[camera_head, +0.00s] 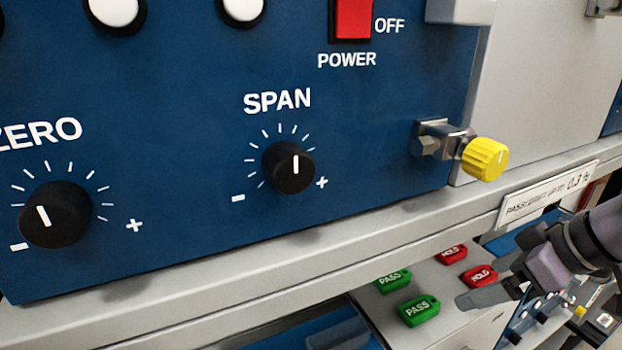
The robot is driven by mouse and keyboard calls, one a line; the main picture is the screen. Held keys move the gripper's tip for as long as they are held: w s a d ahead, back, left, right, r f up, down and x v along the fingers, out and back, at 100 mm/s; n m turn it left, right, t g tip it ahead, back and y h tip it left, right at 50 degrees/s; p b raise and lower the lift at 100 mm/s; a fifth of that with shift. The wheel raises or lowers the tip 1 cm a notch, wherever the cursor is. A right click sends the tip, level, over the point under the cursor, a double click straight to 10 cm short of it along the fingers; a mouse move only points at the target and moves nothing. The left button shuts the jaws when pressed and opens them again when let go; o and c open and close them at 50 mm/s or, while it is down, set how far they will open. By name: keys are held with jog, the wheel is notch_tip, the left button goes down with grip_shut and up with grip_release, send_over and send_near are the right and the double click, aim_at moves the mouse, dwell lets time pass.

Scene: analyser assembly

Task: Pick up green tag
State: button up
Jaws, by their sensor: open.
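Two green tags marked PASS lie on a light grey surface below the panel. The nearer green tag (419,310) is in full view. The farther green tag (393,281) is partly hidden by the shelf edge. My gripper (462,302) is open at the lower right. Its visible finger points left, a little right of the nearer green tag, with a gap between them in the picture. The other finger is hard to make out. Nothing shows in its grasp.
Red HOLD tags (480,276) (452,254) lie right of the green ones, close to my gripper. The shelf edge (250,275) runs above the tags. The blue panel (200,130) has ZERO and SPAN knobs, and a yellow knob (485,159) sticks out at right.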

aim_at(421, 307)
jog(key=b+x, duration=0.2)
jog(key=x, duration=0.3)
jog(key=b+x, duration=0.2)
jog(key=x, duration=0.4)
jog(key=b+x, duration=0.2)
jog(key=x, duration=0.3)
jog(key=shift+s+a+f, duration=0.1)
jog(key=shift+s+f, duration=0.1)
jog(key=shift+f, duration=0.05)
jog(key=shift+r, duration=0.1)
jog(key=shift+c, duration=0.2)
jog(key=c, duration=1.3)
